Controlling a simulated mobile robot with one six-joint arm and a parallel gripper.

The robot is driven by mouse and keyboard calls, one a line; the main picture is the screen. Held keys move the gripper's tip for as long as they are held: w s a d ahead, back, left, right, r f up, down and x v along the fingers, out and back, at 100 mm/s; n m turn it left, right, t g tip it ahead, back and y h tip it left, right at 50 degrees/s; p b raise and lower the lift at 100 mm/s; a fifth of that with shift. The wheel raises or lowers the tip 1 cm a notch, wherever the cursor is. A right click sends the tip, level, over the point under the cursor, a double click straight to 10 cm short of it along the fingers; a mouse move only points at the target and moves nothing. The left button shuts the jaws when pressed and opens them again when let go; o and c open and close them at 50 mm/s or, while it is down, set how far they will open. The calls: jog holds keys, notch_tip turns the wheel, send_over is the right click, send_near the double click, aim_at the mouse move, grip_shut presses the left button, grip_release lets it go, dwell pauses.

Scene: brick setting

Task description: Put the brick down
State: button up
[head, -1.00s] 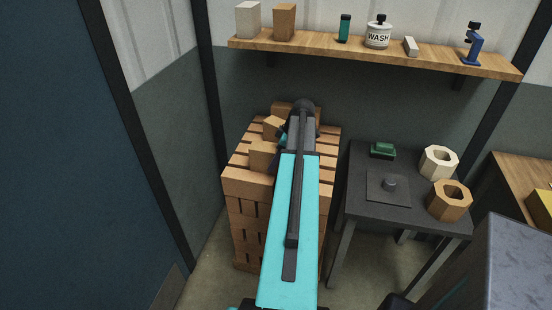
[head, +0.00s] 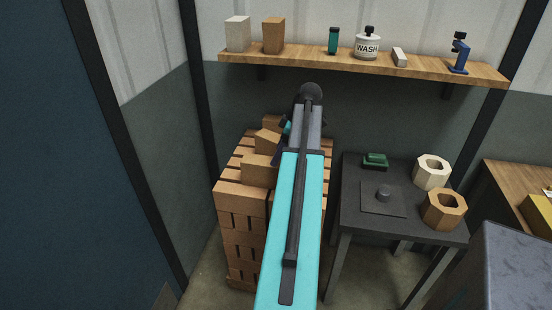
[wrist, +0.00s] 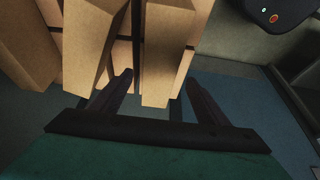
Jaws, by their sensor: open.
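Tan bricks are piled in a stack (head: 240,198), with a few loose bricks (head: 260,166) lying askew on its top. In the wrist view one brick (wrist: 170,50) lies ahead of the space between my fingertips, and another brick (wrist: 92,40) lies left of it. My gripper (wrist: 158,78) is open, its two dark fingers spread apart with nothing clasped between them. In the head view my arm hides most of the gripper and the right part of the stack top. I cannot tell which brick the task names.
A dark table (head: 365,222) right of the stack holds a green item (head: 375,160), a grey plate with a knob (head: 383,195) and two hexagonal rings (head: 444,208). A wooden shelf (head: 350,64) with several items runs along the back wall. A dark blue panel (head: 80,160) stands at left.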

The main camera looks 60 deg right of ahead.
jog(key=shift+s+r, duration=0.2)
jog(key=shift+r, duration=0.3)
dwell(0.5)
